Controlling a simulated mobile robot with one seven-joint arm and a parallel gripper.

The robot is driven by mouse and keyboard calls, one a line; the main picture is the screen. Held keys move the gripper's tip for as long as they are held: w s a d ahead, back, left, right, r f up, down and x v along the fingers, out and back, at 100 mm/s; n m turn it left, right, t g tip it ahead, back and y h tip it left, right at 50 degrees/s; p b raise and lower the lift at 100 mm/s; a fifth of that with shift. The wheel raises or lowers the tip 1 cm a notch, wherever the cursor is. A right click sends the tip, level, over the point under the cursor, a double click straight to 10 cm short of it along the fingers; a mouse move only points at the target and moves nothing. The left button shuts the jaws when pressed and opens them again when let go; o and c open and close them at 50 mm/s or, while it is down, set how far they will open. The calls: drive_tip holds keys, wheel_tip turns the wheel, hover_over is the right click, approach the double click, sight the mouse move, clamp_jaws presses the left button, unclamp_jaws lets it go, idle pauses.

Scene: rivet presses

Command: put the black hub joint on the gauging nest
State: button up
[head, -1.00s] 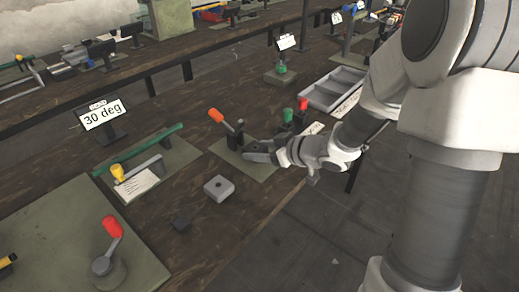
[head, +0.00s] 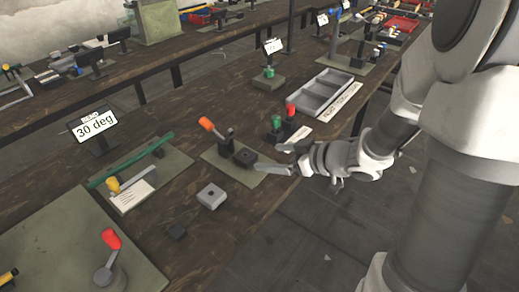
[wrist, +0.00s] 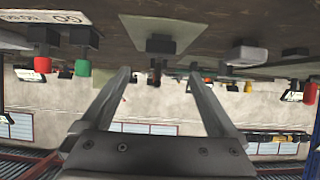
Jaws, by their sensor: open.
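The black hub joint (head: 245,157) looks like a dark square block with a hole in its top. It sits on the green plate (head: 228,169) of the orange-handled clamp station, which I take for the gauging nest. Whether it is fully seated cannot be told. My gripper (head: 286,158) is open and empty, just right of the block and apart from it, fingers pointing at it. In the upside-down wrist view, a dark block (wrist: 160,45) on a green plate shows beyond and between my open fingers (wrist: 160,75).
A grey block with a hole (head: 211,196) and a small flat black piece (head: 176,231) lie on the bench in front. Red (head: 291,109) and green (head: 277,122) knobs stand behind my gripper. A grey divided tray (head: 325,92) is farther back. Floor lies open to the right.

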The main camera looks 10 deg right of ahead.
drive_tip(key=shift+p+v, duration=0.3)
drive_tip(key=shift+v, duration=1.1)
drive_tip(key=d+r+m+t+h+p, duration=0.2)
drive_tip(key=d+r+m+h+p, duration=0.35)
drive_tip(key=d+r+h, duration=0.85)
drive_tip(key=s+a+r+m+g+y+p, duration=0.1)
drive_tip(key=s+a+r, duration=0.3)
drive_tip(key=s, duration=0.5)
drive_tip(key=s+a+r+m+g+y+p, duration=0.2)
drive_tip(key=s+a+r+g+y+p, duration=0.2)
drive_tip(key=s+a, duration=0.4)
drive_tip(key=shift+s+r, duration=0.25)
drive_tip(key=shift+s, duration=0.2)
drive_tip(key=shift+m, duration=0.25)
